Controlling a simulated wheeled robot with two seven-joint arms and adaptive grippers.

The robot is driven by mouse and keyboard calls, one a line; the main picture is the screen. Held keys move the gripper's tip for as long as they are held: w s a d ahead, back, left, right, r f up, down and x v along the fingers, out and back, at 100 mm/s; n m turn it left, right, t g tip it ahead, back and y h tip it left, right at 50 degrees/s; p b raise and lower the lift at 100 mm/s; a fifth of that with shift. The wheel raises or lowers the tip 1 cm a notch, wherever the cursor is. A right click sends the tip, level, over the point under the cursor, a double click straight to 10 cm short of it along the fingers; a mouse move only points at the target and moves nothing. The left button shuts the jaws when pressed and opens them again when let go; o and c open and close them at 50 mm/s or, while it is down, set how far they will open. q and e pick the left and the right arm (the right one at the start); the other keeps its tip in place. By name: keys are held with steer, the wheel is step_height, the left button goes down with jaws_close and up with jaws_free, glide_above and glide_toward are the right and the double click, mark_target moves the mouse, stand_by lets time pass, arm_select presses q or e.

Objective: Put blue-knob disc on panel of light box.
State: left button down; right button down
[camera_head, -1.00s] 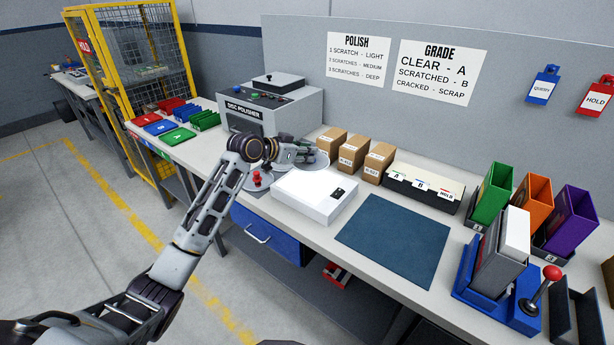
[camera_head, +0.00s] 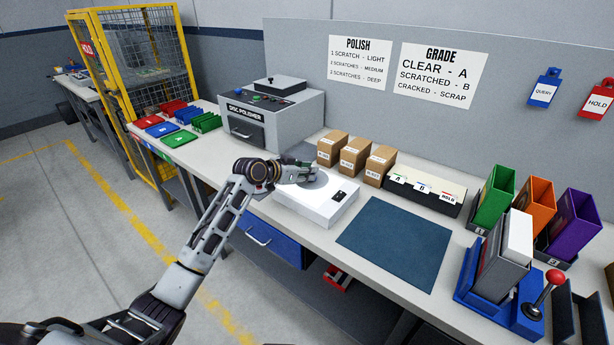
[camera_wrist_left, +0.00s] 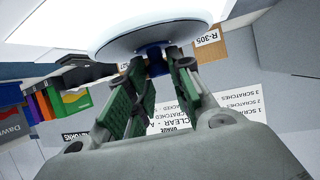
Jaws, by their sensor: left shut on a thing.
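My left gripper (camera_head: 312,171) is shut on the blue knob (camera_wrist_left: 154,58) of a pale round disc (camera_head: 318,182). In the left wrist view the green-padded fingers (camera_wrist_left: 157,72) pinch the knob, with the disc (camera_wrist_left: 130,43) beyond them. The light box (camera_head: 322,212) is a low white box with a small black switch on its top right. The disc is over the back left part of its bright panel; I cannot tell whether they touch. My left forearm and gripper cover the area left of the box. My right gripper is not in view.
Small cardboard boxes (camera_head: 354,155) stand close behind the light box, with a card file (camera_head: 424,189) to their right. A blue mat (camera_head: 395,243) lies clear at the right. The disc polisher (camera_head: 270,113) stands at the back left.

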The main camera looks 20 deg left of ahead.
arm_select(q)
steer(key=shift+f, duration=0.75)
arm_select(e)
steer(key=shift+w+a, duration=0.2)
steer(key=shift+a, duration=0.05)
